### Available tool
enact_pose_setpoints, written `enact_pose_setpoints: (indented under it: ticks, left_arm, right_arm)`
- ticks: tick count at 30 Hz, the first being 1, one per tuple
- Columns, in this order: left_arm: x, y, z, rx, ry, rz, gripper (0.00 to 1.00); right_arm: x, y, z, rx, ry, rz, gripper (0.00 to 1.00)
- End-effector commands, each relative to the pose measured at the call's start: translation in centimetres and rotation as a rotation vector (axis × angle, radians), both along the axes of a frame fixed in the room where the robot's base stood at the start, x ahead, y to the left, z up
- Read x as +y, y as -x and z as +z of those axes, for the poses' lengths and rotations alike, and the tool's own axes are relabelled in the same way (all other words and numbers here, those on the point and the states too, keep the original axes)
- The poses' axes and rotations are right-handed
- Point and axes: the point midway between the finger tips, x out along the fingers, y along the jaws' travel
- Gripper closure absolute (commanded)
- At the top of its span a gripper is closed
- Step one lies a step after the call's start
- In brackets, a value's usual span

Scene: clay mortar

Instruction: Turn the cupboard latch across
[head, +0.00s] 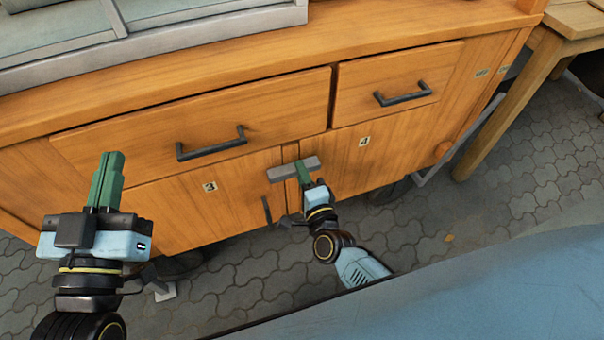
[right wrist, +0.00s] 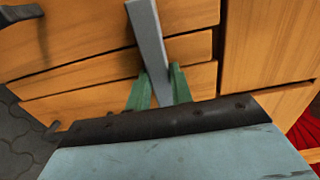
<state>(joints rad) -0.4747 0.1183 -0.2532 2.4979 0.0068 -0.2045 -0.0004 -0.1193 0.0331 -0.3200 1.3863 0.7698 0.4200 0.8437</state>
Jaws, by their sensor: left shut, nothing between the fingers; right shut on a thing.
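The cupboard latch (head: 282,173) is a grey bar on the front of the wooden cupboard (head: 215,200). In the head view it lies nearly level across the strip between the doors marked 3 and 4. My right gripper (head: 303,170) is shut on the latch, and its green fingers hide part of the bar. In the right wrist view the latch (right wrist: 148,35) runs between the two green fingers (right wrist: 160,78). My left gripper (head: 112,158) is shut and empty, left of the latch and apart from it, its fingers pointing up in the picture.
Two drawers with dark handles (head: 212,146) (head: 402,96) sit above the doors. A dark door handle (head: 267,210) is just left of my right gripper. A wooden table (head: 530,90) stands at the right. Paving (head: 480,215) lies below.

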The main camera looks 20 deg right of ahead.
Motion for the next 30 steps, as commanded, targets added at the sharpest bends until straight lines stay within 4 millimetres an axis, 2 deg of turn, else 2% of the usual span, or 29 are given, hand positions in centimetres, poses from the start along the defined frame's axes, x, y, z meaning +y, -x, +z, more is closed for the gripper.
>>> enact_pose_setpoints:
  ticks: [13,14,18,30]
  left_arm:
    - [-0.01,0.03,0.13,-0.007,0.002,0.000,1.00]
    - [-0.01,0.03,0.12,-0.007,0.002,0.000,1.00]
    - [0.00,0.03,0.12,-0.007,0.002,0.000,1.00]
    - [-0.02,-0.03,0.05,0.005,-0.001,0.000,1.00]
  right_arm:
    - [0.01,0.04,-0.07,0.003,-0.015,0.000,1.00]
    - [0.00,0.04,-0.07,0.003,-0.015,0.000,0.77]
    - [0.01,0.03,-0.06,0.002,-0.014,0.000,0.58]
    - [0.01,0.41,-0.02,0.002,-0.011,0.001,0.56]
